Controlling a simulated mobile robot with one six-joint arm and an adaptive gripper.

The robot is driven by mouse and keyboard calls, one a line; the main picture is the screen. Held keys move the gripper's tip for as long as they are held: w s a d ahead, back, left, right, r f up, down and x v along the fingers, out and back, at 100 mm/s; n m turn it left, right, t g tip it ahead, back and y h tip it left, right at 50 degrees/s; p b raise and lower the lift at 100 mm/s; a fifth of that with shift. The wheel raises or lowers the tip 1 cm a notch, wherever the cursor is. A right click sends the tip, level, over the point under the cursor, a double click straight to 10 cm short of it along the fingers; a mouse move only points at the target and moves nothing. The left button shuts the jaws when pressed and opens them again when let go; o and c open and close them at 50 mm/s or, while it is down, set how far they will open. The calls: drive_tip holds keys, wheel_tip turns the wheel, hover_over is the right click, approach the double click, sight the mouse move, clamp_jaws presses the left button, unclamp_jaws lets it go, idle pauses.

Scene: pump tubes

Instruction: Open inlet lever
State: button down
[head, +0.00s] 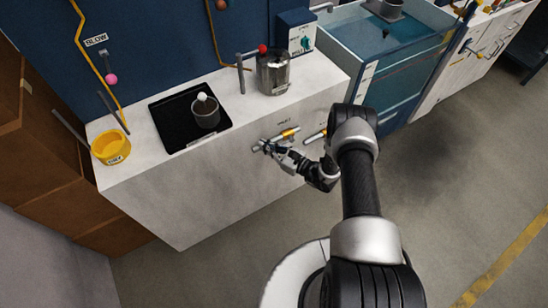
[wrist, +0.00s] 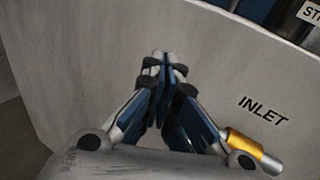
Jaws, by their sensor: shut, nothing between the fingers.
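The inlet lever, a metal bar with an orange-yellow sleeve (head: 290,132), is on the front face of the white counter, just below a small label. In the wrist view the orange sleeve (wrist: 254,152) shows at the lower right, below the black INLET label (wrist: 263,110), partly hidden by my gripper. My gripper (wrist: 161,56) is shut and empty, its fingertips together in front of the pale counter face. In the head view my gripper (head: 264,147) is at the left end of the lever; I cannot tell whether they touch.
A second lever (head: 317,136) is to the right, partly hidden by my arm. On the counter (head: 135,165) are a metal pot (head: 273,73), a black tray (head: 172,141) with a small pot, and a yellow container (head: 110,148). A blue tank (head: 375,75) stands right.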

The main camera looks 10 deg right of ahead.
drive_tip(key=s+d+f+m+t+h, duration=0.1)
drive_tip(key=s+d+f+m+h, duration=0.15)
drive_tip(key=f, duration=0.25)
drive_tip(key=s+d+f+m+t+h+p, duration=0.1)
drive_tip(key=s+f+m+h, duration=0.1)
drive_tip(key=s+f, duration=0.15)
drive_tip(key=s+d+f+m+t+h, duration=0.1)
drive_tip(key=s+d+f+m+h, duration=0.1)
drive_tip(key=f, duration=0.4)
drive_tip(key=b+x, duration=0.3)
drive_tip(key=x, duration=0.7)
drive_tip(key=shift+s+d+r+p, duration=0.2)
drive_tip(key=shift+r+p, duration=0.15)
drive_tip(key=shift+r, duration=0.65)
drive_tip(key=shift+s+d+r+p, duration=0.15)
drive_tip(key=shift+r+p, duration=0.2)
drive_tip(key=shift+r, duration=0.65)
